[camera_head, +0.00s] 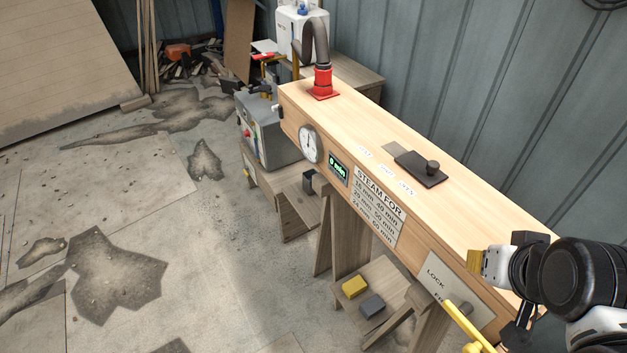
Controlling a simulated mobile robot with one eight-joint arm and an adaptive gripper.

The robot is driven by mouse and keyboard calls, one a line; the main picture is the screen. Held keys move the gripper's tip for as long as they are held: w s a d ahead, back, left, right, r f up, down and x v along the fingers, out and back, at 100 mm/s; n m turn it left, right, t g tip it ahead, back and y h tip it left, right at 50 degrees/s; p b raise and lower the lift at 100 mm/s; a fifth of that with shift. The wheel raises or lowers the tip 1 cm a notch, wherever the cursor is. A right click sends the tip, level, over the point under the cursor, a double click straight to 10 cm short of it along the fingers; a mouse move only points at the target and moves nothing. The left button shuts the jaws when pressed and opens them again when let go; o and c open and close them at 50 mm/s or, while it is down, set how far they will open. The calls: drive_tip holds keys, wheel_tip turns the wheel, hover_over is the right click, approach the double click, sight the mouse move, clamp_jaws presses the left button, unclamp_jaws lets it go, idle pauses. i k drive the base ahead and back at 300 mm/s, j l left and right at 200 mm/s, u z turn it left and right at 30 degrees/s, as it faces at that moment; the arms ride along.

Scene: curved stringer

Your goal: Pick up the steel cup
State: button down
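I cannot make out a steel cup in the head view. My gripper (494,265) is at the lower right, by the near end of the long wooden steam box (370,134). Its white and black body and a yellow-tipped part show in front of the box. My arm hides part of the box's near end. Whether the fingers are open or shut does not show clearly.
The box carries a red pipe fitting (323,84), a round gauge (309,144), a dark sliding plate (421,168) and a yellow lever (468,327). Yellow (354,287) and grey (372,306) blocks lie on a low shelf. The stained concrete floor (225,250) at left is mostly clear.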

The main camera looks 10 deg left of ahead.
sight(307, 175)
drive_tip(key=z, duration=0.5)
drive_tip(key=j+z, duration=0.1)
drive_tip(key=z, duration=1.4)
drive_tip(key=k+z, duration=0.1)
drive_tip(key=z, duration=0.4)
drive_tip(key=u, duration=3.25)
drive_tip(key=i+j+z, duration=0.1)
drive_tip(key=j, duration=0.35)
drive_tip(key=i+j, duration=0.2)
drive_tip(key=j, duration=0.25)
drive_tip(key=i+j+z, duration=0.15)
drive_tip(key=j, duration=0.35)
drive_tip(key=i+j+z, duration=0.1)
drive_tip(key=j, duration=0.35)
drive_tip(key=i+j+z, duration=0.1)
drive_tip(key=j, duration=0.4)
drive_tip(key=i+j, duration=0.15)
drive_tip(key=j, duration=0.35)
drive_tip(key=z, duration=0.05)
